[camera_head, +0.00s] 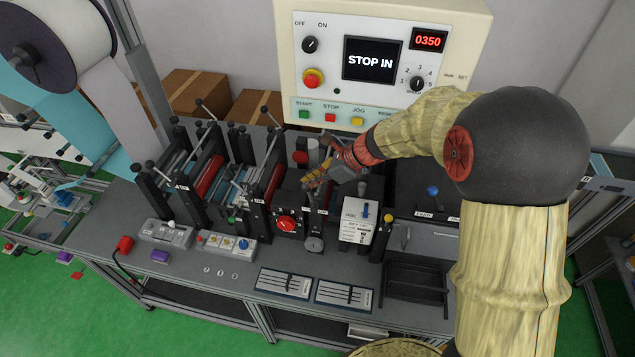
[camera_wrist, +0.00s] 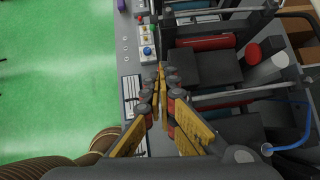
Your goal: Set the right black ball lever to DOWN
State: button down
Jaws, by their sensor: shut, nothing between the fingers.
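Several black ball levers on thin rods stand along the machine at the left and middle of the head view. One black ball lever (camera_head: 264,108) rises at the right of the upper pair, and another (camera_head: 198,102) rises to its left. I cannot tell for sure which is the task's right lever. My gripper (camera_head: 308,184) is shut and empty over the middle of the machine, right of these levers and above the red knob (camera_head: 286,223). In the wrist view my gripper's fingertips (camera_wrist: 160,69) meet beside the dark machine blocks; no black ball lever is clear there.
A control panel (camera_head: 377,58) reading STOP IN stands behind. A white box with a blue lever (camera_head: 365,211) stands right of my gripper. A button box (camera_head: 227,246) sits near the front, with a black tray (camera_head: 416,280) at right. Machine frames crowd the left.

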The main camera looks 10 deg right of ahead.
jog(key=shift+w+a+f, duration=0.15)
jog(key=shift+w+a, duration=0.2)
jog(key=shift+a, duration=0.45)
jog(key=shift+w+a+f, duration=0.1)
jog(key=shift+w+a, duration=0.25)
jog(key=shift+a, duration=0.45)
jog(key=r+p, duration=0.1)
jog(key=d+r+p, duration=0.1)
jog(key=r, duration=0.1)
jog(key=s+d+r+p, duration=0.1)
jog(key=shift+r, duration=0.15)
notch_tip(320, 180, up, 9)
jog(key=a+b, duration=0.1)
jog(key=a, duration=0.1)
jog(key=shift+a, duration=0.2)
jog(key=shift+s, duration=0.1)
